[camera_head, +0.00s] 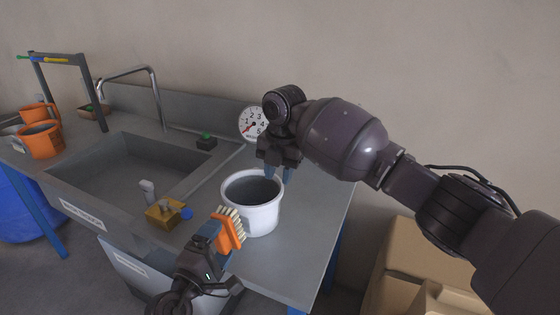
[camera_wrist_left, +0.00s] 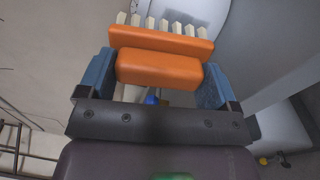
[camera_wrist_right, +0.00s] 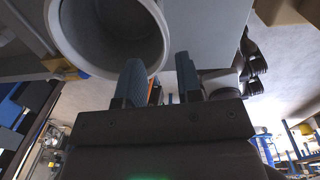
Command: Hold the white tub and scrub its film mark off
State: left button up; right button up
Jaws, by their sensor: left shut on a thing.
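The white tub (camera_head: 265,217) stands upright and open on the bench right of the sink, its grey inside showing. The film mark cannot be made out. My left gripper (camera_head: 216,232) is shut on an orange brush (camera_head: 232,228) with pale bristles, held at the tub's front left. The brush (camera_wrist_left: 160,67) sits between the blue fingers in the left wrist view, bristles facing away from the palm. My right gripper (camera_head: 279,172) points down at the tub's back right rim. In the right wrist view its fingers (camera_wrist_right: 160,80) are apart and empty, close to the tub rim (camera_wrist_right: 163,42).
A sink basin (camera_head: 130,175) with a tall tap lies left of the tub. A brass block with a blue knob (camera_head: 165,215) sits near the front edge. A dial gauge (camera_head: 253,123) stands behind; orange containers (camera_head: 40,140) are far left. Cardboard boxes (camera_head: 405,262) stand right of the bench.

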aim_at(277, 206)
jog(key=f, duration=0.8)
jog(key=shift+w+a+f, duration=0.1)
jog(key=shift+a+f, duration=0.05)
jog(key=shift+a, duration=0.15)
jog(key=shift+c, duration=0.5)
grip_shut()
dwell(0.3)
